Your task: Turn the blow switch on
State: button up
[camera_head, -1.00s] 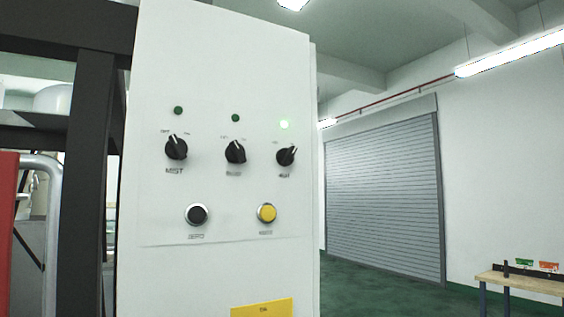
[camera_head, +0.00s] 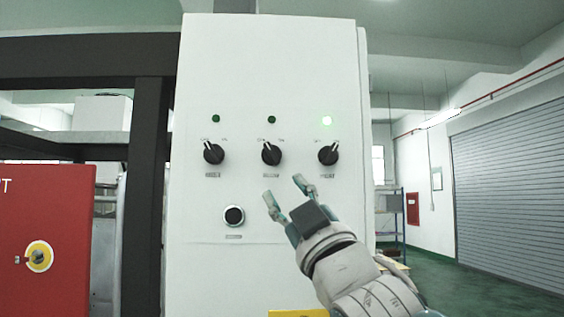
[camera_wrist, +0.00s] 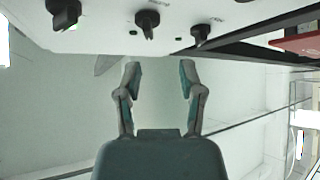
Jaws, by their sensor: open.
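A white control panel (camera_head: 345,90) carries three black rotary knobs in a row. The middle knob (camera_head: 271,153), with a blurred label that may read blow, has its pointer to the upper left; the lamp (camera_head: 271,119) above it is dark. The left knob (camera_head: 213,152) also points upper left under a dark lamp. The right knob (camera_head: 328,153) points upper right under a lit green lamp (camera_head: 326,121). My gripper (camera_head: 283,188) is open and empty, its fingers just below the middle knob in the picture, apart from it. In the wrist view the middle knob (camera_wrist: 147,19) is beyond the fingers.
A black push button (camera_head: 234,216) is at lower left on the panel. My gripper and arm hide the yellow button's place. A dark frame post (camera_head: 150,170) and a red box (camera_head: 50,215) with a yellow-ringed switch stand left. Open floor lies right.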

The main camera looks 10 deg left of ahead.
aim_at(275, 158)
jog(key=w+r, duration=0.3)
jog(key=shift+w+a+r, duration=0.15)
jog(key=shift+w+r, duration=0.05)
jog(key=shift+r, duration=0.05)
jog(key=w+a+r, duration=0.1)
jog(key=a, duration=0.1)
jog(key=shift+w+a+r, duration=0.35)
jog(key=shift+w, duration=0.05)
jog(key=shift+a, duration=0.2)
jog(key=shift+d+r, duration=0.1)
jog(key=shift+d, duration=0.25)
jog(key=shift+c, duration=0.6)
grip_shut()
